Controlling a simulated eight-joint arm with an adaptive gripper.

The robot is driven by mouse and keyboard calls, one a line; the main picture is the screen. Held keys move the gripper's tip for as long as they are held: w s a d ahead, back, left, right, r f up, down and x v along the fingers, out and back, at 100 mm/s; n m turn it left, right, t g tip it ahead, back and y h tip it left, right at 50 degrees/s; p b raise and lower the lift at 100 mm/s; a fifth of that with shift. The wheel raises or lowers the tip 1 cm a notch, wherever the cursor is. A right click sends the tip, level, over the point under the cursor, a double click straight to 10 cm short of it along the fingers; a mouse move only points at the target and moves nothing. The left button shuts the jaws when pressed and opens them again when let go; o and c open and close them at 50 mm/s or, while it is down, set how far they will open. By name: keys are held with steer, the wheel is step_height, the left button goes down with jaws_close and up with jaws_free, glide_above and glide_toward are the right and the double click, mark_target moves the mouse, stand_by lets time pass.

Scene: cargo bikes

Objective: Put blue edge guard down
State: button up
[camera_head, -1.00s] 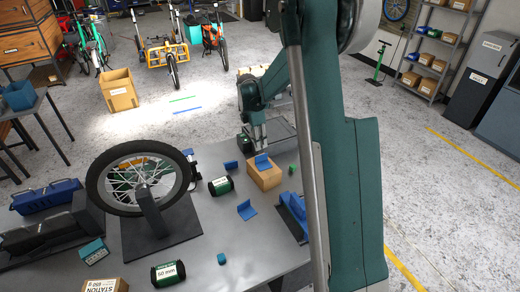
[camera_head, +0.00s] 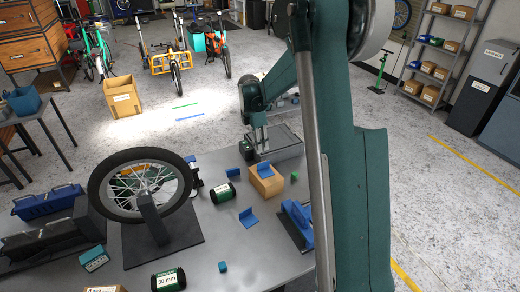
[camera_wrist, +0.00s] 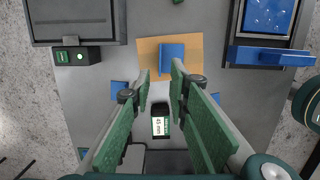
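A blue L-shaped edge guard (camera_head: 264,169) sits on top of a cardboard box (camera_head: 268,185) on the grey workbench. In the wrist view this guard (camera_wrist: 172,54) lies on the box (camera_wrist: 149,54) just beyond my fingertips. My gripper (camera_head: 261,146) is behind the box in the head view, pointing down. In the wrist view its green-padded fingers (camera_wrist: 161,76) are apart with nothing held between them. Another blue guard (camera_head: 248,217) lies on the bench in front of the box, and one (camera_head: 233,172) stands to its left.
A green-and-black cylinder (camera_head: 222,193) lies left of the box; a blue holder (camera_head: 298,222) is at the right. A bike wheel on a stand (camera_head: 101,188) fills the bench's left. A grey case (camera_head: 288,149) is behind the box.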

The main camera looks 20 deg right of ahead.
steer(key=shift+r, duration=0.1)
steer(key=s+a+r+m+t, duration=0.2)
steer(key=s+a+r+m, duration=0.3)
steer(key=s+r, duration=0.45)
steer(key=s+a+r+m+t, duration=0.2)
steer(key=s+a+r+m, duration=0.3)
steer(key=s+r, duration=0.4)
steer(key=s+a+f+m+t+y, duration=0.1)
steer(key=s+a+m, duration=0.3)
steer(key=s, duration=0.7)
steer(key=s+a+m+t, duration=0.2)
steer(key=s+a+m, duration=0.2)
steer(key=s, duration=0.7)
steer(key=shift+a+f+y, duration=0.35)
steer(key=shift+a+y, duration=0.05)
steer(key=shift+a, duration=0.2)
stand_by(3.2)
